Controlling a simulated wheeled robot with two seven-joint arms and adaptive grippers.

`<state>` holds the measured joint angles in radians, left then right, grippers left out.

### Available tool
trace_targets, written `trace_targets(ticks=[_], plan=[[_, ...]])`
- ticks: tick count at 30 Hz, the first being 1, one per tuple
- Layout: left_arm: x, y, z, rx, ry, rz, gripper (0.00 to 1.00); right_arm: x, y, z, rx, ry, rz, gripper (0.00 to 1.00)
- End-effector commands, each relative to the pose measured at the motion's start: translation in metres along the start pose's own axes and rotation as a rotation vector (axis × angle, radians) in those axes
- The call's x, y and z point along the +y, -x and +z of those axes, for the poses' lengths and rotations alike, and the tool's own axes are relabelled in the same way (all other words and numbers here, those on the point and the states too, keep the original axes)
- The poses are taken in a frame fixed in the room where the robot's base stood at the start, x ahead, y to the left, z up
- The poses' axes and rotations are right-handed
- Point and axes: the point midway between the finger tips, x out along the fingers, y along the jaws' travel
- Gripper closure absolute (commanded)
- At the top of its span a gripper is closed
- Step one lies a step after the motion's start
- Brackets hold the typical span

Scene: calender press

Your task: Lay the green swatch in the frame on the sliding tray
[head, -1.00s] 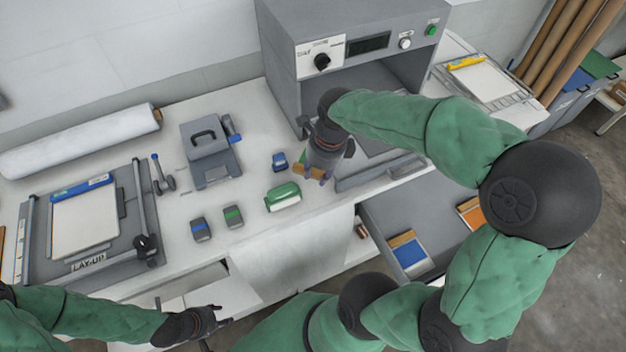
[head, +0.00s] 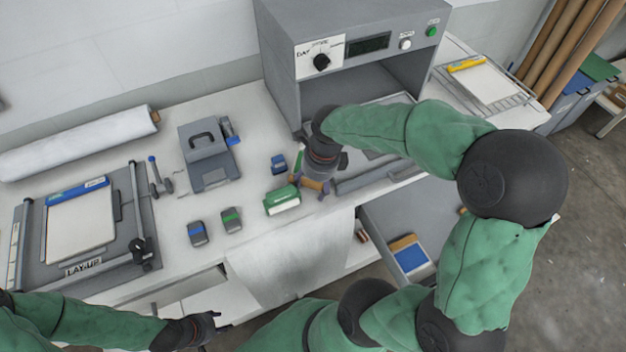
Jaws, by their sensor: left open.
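My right gripper (head: 318,191) points down over the table in front of the press. It is shut on a tan-edged piece that looks like the green swatch (head: 299,158); only a green strip shows, the rest is hidden by the gripper. The sliding tray (head: 345,186) lies at the press opening, just right of the gripper, partly covered by my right arm. The frame on it is mostly hidden. My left gripper (head: 214,322) is open and empty at the lower left, below the table's front edge.
A green-and-white block (head: 283,200) and a small blue block (head: 279,163) stand close left of the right gripper. The grey press (head: 282,75) rises behind. An open drawer (head: 447,238) below holds a blue swatch (head: 412,258). A lay-up board (head: 120,225) lies left.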

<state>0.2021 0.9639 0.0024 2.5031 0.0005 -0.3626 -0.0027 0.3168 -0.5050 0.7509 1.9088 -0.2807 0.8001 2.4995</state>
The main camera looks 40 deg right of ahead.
Motion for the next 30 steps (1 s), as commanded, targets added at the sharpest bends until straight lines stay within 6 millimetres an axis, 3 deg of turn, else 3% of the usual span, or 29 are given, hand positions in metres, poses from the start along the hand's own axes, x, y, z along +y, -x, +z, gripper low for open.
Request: trace_targets(ticks=[22, 30], plan=[[0.001, 0.002, 0.0, 0.0, 0.001, 0.0, 0.54, -0.004, 0.007, 0.003, -0.012, 0.004, -0.014, 0.44], [0.005, 0.015, 0.001, 0.0, 0.001, 0.0, 0.54, -0.004, 0.049, 0.004, -0.014, 0.004, -0.017, 0.44]])
